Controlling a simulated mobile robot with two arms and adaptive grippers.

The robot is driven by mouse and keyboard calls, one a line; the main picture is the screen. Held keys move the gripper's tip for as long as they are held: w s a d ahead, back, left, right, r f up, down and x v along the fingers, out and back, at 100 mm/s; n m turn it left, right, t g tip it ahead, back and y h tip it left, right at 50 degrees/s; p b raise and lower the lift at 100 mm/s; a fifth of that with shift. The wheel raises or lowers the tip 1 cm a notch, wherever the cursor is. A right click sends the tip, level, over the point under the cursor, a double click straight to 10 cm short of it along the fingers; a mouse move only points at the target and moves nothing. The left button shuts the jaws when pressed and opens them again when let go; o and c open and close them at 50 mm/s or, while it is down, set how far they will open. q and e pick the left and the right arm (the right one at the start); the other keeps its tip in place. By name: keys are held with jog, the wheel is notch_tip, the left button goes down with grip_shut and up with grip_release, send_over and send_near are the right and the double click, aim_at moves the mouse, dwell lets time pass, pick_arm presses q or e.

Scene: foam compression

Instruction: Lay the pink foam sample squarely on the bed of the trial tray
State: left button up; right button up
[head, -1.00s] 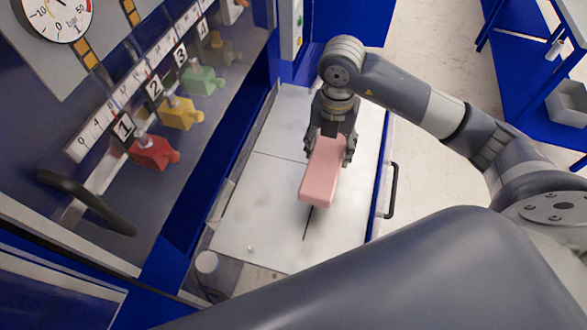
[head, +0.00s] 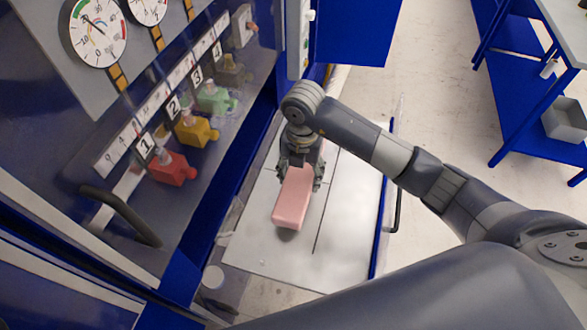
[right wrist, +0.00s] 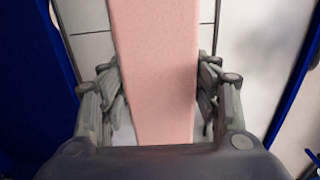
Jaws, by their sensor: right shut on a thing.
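The pink foam sample (head: 292,200) is a long pink block. My right gripper (head: 300,172) is shut on its far end, and the block points toward the camera over a white surface. In the right wrist view the foam (right wrist: 155,70) runs between the two fingers (right wrist: 160,100). The white panelled surface with a blue right edge (head: 345,225) looks like the trial tray, though I cannot be sure. The block is left of the dark seam. I cannot tell its height above the surface. My left gripper is out of view.
A blue cabinet on the left carries gauges (head: 98,32) and red (head: 171,168), yellow (head: 197,128) and green (head: 216,97) valves. A black handle (head: 120,215) sticks out below them. A blue bench is at right.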

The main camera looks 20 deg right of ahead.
aim_at(293, 174)
jog(key=shift+w+a+f+p, duration=0.1)
jog(key=shift+w+a+p, duration=0.15)
jog(key=shift+w, duration=0.5)
jog(key=shift+w+a+p, duration=0.1)
jog(key=shift+w+a, duration=0.1)
jog(key=shift+w, duration=0.55)
notch_tip(293, 174, down, 3)
jog(key=shift+p, duration=1.1)
jog(key=shift+f, duration=0.35)
jog(key=o, duration=0.8)
jog(key=shift+o, duration=0.2)
